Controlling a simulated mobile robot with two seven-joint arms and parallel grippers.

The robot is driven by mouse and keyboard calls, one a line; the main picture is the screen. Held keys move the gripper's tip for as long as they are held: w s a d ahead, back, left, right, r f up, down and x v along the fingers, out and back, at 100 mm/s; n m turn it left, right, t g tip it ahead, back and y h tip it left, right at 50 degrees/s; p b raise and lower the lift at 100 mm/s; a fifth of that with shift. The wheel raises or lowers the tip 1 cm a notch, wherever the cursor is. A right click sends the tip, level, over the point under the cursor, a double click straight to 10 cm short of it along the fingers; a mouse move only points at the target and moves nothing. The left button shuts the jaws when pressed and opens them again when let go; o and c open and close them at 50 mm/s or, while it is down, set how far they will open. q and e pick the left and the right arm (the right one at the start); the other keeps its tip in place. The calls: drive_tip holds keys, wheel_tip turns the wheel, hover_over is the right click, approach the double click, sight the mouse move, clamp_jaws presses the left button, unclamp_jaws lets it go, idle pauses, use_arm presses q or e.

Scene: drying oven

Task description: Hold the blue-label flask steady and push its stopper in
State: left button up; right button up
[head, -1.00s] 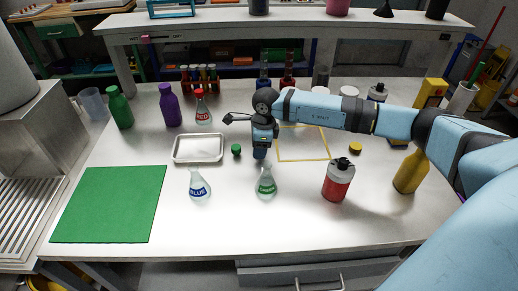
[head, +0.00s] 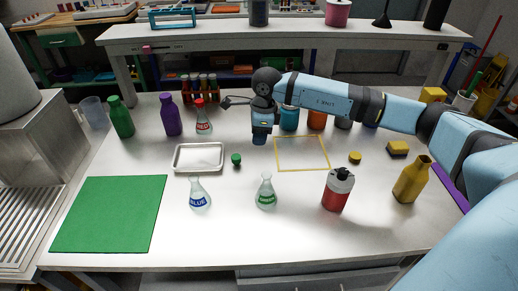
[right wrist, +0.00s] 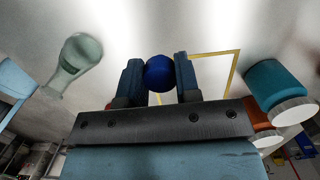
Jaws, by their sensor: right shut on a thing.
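The blue-label flask (head: 199,194) is clear glass and stands upright on the white table, right of the green mat, with no stopper visible in its mouth. My right gripper (head: 262,138) points down over the table, behind and to the right of this flask and apart from it. In the right wrist view, its fingers (right wrist: 160,77) are shut on a round blue stopper (right wrist: 159,73). The stopper is hidden in the head view. My left gripper is not in view.
A green-label flask (head: 266,192) stands right of the blue-label one. A small green stopper (head: 236,159) and metal tray (head: 176,166) lie behind them. A yellow outline (head: 302,169) is right of my gripper. A red bottle (head: 337,192) stands front right. The front table strip is clear.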

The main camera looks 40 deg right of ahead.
wheel_tip(320, 180, up, 11)
drive_tip(key=shift+r, duration=0.2)
idle(0.3)
